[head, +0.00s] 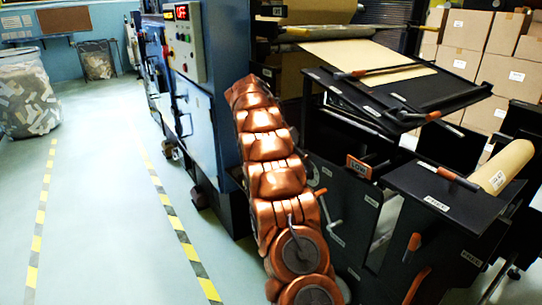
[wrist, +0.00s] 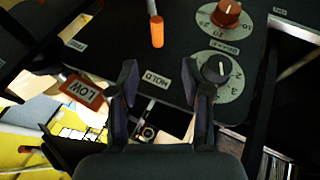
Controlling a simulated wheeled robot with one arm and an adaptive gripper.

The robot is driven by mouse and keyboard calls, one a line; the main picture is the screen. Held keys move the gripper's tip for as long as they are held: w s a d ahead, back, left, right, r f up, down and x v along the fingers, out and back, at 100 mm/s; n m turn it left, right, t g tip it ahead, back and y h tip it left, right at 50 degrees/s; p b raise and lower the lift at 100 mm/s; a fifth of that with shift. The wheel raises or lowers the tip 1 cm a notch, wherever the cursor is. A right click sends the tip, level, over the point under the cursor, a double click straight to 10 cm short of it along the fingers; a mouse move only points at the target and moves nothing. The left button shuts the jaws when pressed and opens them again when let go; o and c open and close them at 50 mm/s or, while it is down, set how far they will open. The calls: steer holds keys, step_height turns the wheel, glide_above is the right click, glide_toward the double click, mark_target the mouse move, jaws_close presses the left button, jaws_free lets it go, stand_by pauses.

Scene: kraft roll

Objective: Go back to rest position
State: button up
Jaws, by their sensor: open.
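My gripper (wrist: 165,85) shows in the wrist view, its two dark fingers spread apart with nothing between them. It faces a black panel with a HOLD label (wrist: 156,79), a dark knob (wrist: 215,68) and a red knob (wrist: 226,14) on numbered dials. An orange-tipped lever (wrist: 156,30) is above the gap between the fingers. An orange LOW sign (wrist: 82,90) is left of the left finger. I cannot make out the gripper's fingers in the head view.
In the head view, a blue machine cabinet (head: 203,100) and a black stand with a kraft roll (head: 502,166) flank my arm. Stacked boxes (head: 463,32) are at the back right. A scrap bin (head: 27,95) is at the left. Open floor (head: 95,200) lies left of the cabinet.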

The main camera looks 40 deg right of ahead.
steer(key=s+a+r+n+t+y, duration=0.1)
steer(key=s+a+n, duration=0.35)
steer(key=a, duration=0.65)
steer(key=s+a+r+n+t, duration=0.1)
steer(key=s+a+n, duration=0.3)
steer(key=a, duration=0.7)
steer(key=s+a+f+n+y, duration=0.1)
steer(key=s+a+f+n, duration=0.15)
steer(key=s+a, duration=0.4)
steer(key=s+a+f+n+t+y, duration=0.1)
steer(key=s+a+f+n, duration=0.1)
steer(key=s+a+n, duration=0.35)
steer(key=s+a+f+n+y, duration=0.1)
steer(key=s+a+f+n, duration=0.1)
steer(key=s+a, duration=0.65)
step_height(320, 180, up, 25)
steer(key=s+d+t+p, duration=0.1)
steer(key=s+p, duration=0.1)
steer(key=p, duration=2.1)
steer(key=shift+s+d+f+p, duration=0.15)
steer(key=shift+s+d+p, duration=0.15)
steer(key=shift+d+p, duration=0.05)
steer(key=shift+c, duration=0.6)
